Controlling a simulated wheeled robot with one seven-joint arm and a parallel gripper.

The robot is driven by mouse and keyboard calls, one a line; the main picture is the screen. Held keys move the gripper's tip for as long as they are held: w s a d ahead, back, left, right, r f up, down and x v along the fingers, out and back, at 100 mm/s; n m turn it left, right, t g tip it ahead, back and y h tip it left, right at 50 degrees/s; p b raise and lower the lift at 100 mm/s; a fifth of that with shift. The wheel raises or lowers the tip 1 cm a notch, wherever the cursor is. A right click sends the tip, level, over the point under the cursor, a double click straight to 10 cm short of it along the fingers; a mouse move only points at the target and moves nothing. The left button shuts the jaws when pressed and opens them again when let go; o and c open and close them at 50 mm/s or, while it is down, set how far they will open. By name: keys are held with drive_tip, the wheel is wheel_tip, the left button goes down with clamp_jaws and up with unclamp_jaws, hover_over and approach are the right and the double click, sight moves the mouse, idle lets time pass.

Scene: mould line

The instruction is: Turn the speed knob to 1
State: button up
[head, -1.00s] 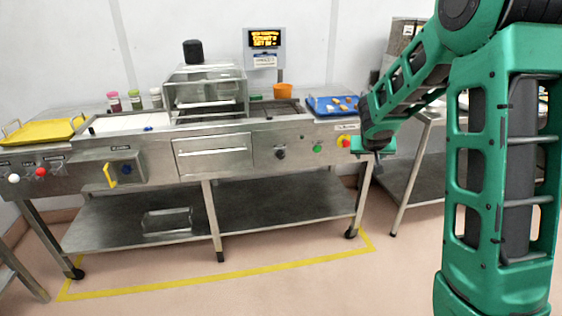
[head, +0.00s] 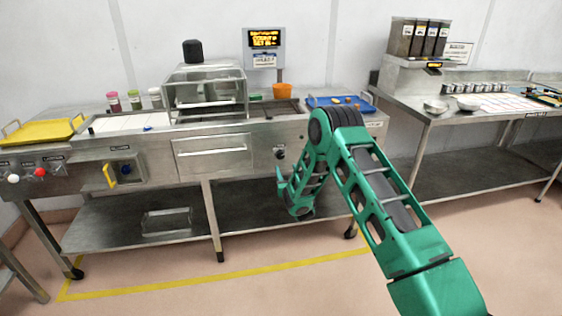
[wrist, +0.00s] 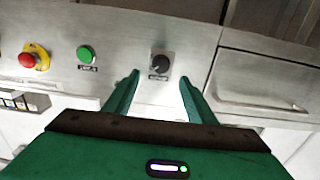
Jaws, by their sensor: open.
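A black knob (head: 280,153) is on the steel front panel of the machine, just right of the drawer. In the wrist view the black knob (wrist: 161,64) sits on a dark square plate with a small label that I cannot read. Its pointer setting is too small to tell. My gripper (wrist: 159,80) is open and empty. Its two green fingers point at the panel, one to each side of the knob in the picture, and appear short of it. In the head view my gripper (head: 280,173) is just below the knob, partly hidden by its own wrist.
A green button (wrist: 85,54) and a red emergency stop (wrist: 34,59) are on the same panel; my arm hides them in the head view. The drawer (head: 213,153) has a protruding handle. A lit display (head: 264,39) stands above. A lower shelf (head: 245,200) juts out beneath.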

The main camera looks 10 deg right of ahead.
sight(280, 157)
drive_tip(key=w, duration=1)
drive_tip(key=shift+w+a, duration=0.15)
drive_tip(key=shift+w, duration=0.2)
drive_tip(key=c, duration=1)
